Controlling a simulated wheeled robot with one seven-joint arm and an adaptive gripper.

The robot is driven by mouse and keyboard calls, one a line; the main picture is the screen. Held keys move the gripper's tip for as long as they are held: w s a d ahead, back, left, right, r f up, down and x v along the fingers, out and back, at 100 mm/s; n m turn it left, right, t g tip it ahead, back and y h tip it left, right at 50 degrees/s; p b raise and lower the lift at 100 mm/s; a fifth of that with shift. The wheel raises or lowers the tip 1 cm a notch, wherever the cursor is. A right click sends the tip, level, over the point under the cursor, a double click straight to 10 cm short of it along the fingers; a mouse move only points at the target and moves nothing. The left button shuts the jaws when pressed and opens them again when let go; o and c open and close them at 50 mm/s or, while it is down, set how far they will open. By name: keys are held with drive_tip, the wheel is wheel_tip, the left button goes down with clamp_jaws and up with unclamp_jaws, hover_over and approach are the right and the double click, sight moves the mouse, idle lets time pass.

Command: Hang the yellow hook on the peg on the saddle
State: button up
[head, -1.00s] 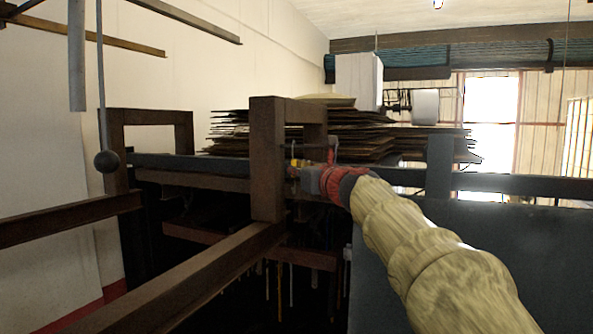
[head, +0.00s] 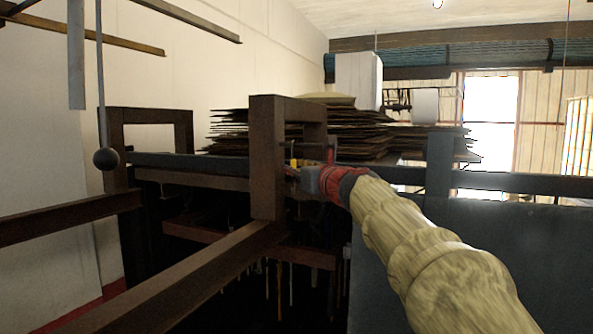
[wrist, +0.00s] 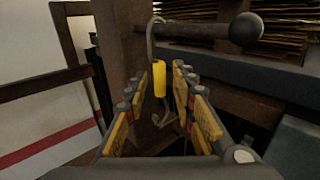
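The yellow hook (wrist: 159,78) has a bright yellow body with a grey wire hook above and below it. In the wrist view its upper curve is at the dark peg (wrist: 190,31), close to the post, and seems to pass over it; the body hangs upright below. The peg ends in a dark ball. The peg comes off the brown saddle (head: 266,150). My gripper (wrist: 161,85) is open, its padded fingers on both sides of the hook with gaps visible. In the head view the hook (head: 294,163) is a small yellow patch beside my gripper (head: 298,173).
Stacked dark sheets (head: 340,135) lie behind the saddle. A brown beam (head: 180,280) runs in front of it, and a dark rail (head: 195,162) runs behind. A ball on a rod (head: 107,160) hangs at left. A dark panel (head: 480,240) stands at right.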

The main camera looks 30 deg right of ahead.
drive_tip(key=shift+o, duration=0.4)
drive_tip(key=shift+s, duration=0.15)
drive_tip(key=s, duration=1.1)
drive_tip(key=shift+s+a+f, duration=0.15)
drive_tip(key=shift+s+a, duration=0.2)
